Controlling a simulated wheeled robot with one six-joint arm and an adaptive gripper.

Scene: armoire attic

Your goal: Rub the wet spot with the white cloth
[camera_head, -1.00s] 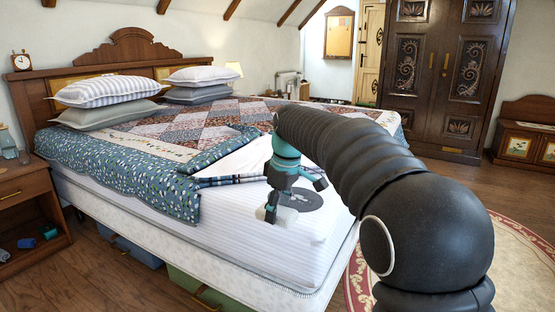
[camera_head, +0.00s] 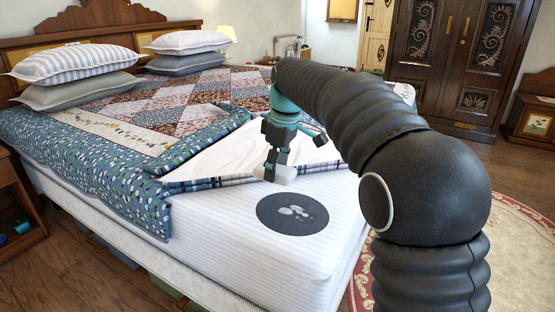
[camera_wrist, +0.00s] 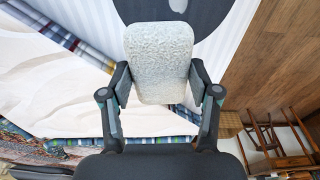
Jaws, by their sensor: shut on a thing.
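The wet spot shows as pale, glossy blotches (camera_head: 293,211) on a dark round patch (camera_head: 270,222) lying on the white striped mattress. My gripper (camera_head: 275,168) is shut on the white cloth (camera_head: 285,177), a pale block-like pad at its tip. In the head view the cloth is just beyond the dark patch, near the folded-back bedding, and does not cover the blotches. In the wrist view the cloth (camera_wrist: 160,62) sits between both fingers, with part of the dark patch (camera_wrist: 200,12) behind it. Whether the cloth touches the mattress I cannot tell.
The folded-back white sheet and plaid blanket (camera_head: 215,155) lie close to my gripper. The bare mattress (camera_head: 225,235) is open around the patch. Pillows (camera_head: 75,62) are at the headboard. A dark wardrobe (camera_head: 455,60) stands at the back right, and a round rug (camera_head: 510,265) lies at the right.

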